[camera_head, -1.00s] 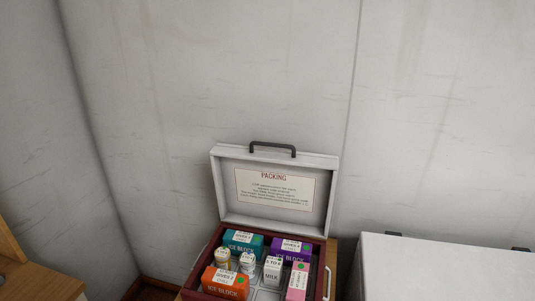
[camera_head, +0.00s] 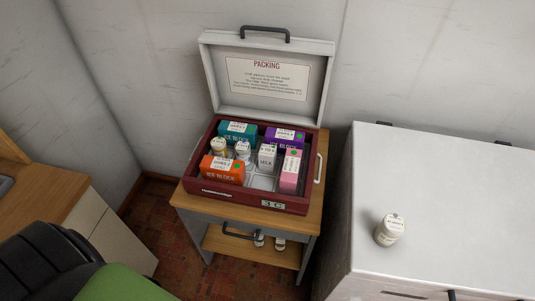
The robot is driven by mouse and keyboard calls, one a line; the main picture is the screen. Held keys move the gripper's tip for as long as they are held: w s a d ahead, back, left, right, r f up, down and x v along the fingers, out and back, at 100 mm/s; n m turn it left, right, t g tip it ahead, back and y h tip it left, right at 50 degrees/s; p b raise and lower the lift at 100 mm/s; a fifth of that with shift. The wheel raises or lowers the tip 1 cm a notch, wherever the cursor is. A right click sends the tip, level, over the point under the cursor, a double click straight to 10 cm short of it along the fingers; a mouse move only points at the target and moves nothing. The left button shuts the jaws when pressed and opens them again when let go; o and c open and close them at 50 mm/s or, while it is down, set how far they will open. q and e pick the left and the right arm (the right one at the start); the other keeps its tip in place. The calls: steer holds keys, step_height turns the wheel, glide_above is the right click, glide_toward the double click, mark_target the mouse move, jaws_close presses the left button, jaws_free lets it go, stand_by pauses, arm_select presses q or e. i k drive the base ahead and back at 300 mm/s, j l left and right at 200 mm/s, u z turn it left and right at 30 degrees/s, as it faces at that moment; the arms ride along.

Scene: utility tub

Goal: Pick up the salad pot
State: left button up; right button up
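A small white lidded pot (camera_head: 389,231) stands upright on the white chest at the right; its label is too small to read. Two more small lidded pots, one at the left (camera_head: 219,147) and one beside it (camera_head: 243,150), stand in the open dark red case (camera_head: 236,197). I cannot tell from the labels which is the salad pot. Neither of my grippers shows in the head view.
The case also holds teal (camera_head: 238,132), purple (camera_head: 284,138) and orange (camera_head: 222,170) ice blocks, a milk carton (camera_head: 267,157) and a pink carton (camera_head: 290,171). It stands on a wooden table (camera_head: 190,204). The white chest top (camera_head: 440,190) is mostly clear.

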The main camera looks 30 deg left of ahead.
mark_target(242, 148)
steer(key=u, duration=1.25)
